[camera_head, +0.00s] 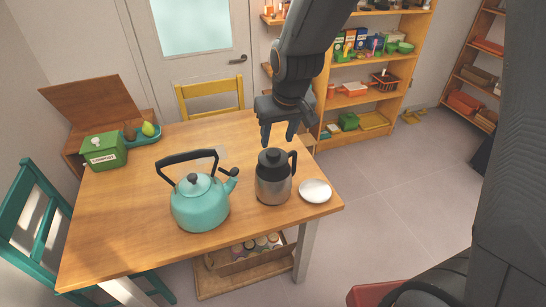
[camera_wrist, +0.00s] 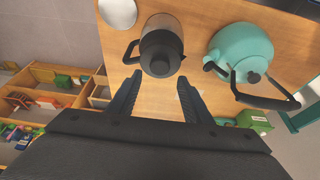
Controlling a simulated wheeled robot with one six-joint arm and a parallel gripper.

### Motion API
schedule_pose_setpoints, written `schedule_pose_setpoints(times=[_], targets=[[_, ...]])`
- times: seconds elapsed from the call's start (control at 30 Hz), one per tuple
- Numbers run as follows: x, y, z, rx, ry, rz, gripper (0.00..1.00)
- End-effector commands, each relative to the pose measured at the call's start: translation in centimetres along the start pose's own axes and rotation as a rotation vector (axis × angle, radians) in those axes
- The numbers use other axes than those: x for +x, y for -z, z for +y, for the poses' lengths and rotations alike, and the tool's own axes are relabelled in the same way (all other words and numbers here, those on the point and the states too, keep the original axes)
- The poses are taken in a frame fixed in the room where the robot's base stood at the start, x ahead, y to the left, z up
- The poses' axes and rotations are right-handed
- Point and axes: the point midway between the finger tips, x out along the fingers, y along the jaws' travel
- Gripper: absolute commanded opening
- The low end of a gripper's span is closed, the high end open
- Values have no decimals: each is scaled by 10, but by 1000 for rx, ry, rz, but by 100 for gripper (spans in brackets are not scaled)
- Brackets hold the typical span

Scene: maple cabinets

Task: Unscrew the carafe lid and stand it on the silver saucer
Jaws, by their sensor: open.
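The carafe (camera_head: 273,183) stands upright on the wooden table, with a steel body and a black handle on its right. Its dark lid (camera_head: 272,157) sits on top; the lid also shows in the wrist view (camera_wrist: 159,66). The silver saucer (camera_head: 315,191) lies empty to the right of the carafe, near the table's right edge; in the wrist view it is partly cut off at the top (camera_wrist: 118,12). My gripper (camera_head: 278,140) is open and empty, above and behind the carafe. In the wrist view its two fingers (camera_wrist: 158,92) point toward the lid, apart from it.
A teal kettle (camera_head: 200,201) stands left of the carafe, its spout toward it. A green compost box (camera_head: 104,152) and a teal dish with a green fruit (camera_head: 142,134) are at the table's far left. A yellow chair (camera_head: 211,97) stands behind the table.

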Motion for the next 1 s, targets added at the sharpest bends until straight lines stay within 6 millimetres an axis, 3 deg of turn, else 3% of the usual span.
schedule_pose_setpoints(times=[0.1,0.5,0.9,1.0], targets=[[20,0,0,0,0,0,45],[65,0,0,0,0,-1,45],[71,0,0,0,0,0,45],[71,0,0,0,0,0,37]])
